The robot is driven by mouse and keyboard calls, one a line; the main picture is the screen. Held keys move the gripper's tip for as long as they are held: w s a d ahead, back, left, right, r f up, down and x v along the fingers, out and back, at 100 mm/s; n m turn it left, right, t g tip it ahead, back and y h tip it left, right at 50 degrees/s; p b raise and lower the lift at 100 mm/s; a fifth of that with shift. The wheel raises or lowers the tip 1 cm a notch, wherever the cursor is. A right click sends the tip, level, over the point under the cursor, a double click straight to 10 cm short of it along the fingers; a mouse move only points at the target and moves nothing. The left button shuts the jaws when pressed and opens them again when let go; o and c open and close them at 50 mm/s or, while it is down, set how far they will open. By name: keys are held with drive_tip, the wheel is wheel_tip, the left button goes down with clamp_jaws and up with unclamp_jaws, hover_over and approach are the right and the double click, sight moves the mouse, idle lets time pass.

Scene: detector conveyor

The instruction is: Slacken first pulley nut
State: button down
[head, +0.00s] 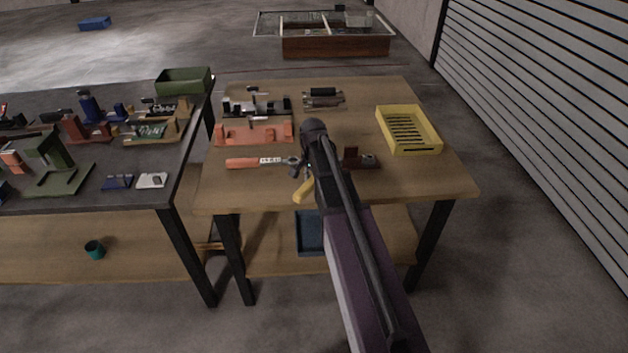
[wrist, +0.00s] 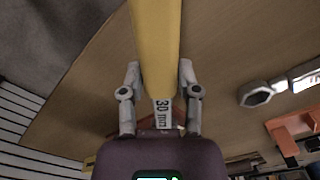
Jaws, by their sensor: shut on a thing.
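My gripper (wrist: 158,80) is shut on a yellow-handled wrench (wrist: 155,40) marked "30 mm", with one grey finger on each side. In the head view the yellow handle (head: 304,190) points toward the table's front edge, and my arm hides most of the gripper. The held wrench's working end is hidden. An orange-handled wrench (head: 243,163) lies left of my gripper; a grey ring end (wrist: 262,94) shows at right in the wrist view. A dark brown bracket with a grey part (head: 364,160) stands right of my wrist. I cannot make out the pulley nut.
An orange fixture (head: 254,132) and small assemblies with rollers (head: 323,97) stand at the back of the wooden table (head: 430,180). A yellow slotted tray (head: 409,130) is at right. A dark bench (head: 120,197) with several fixtures adjoins at left.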

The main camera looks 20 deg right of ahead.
drive_tip(key=shift+c, duration=1.3)
unclamp_jaws()
drive_tip(key=shift+s, duration=0.15)
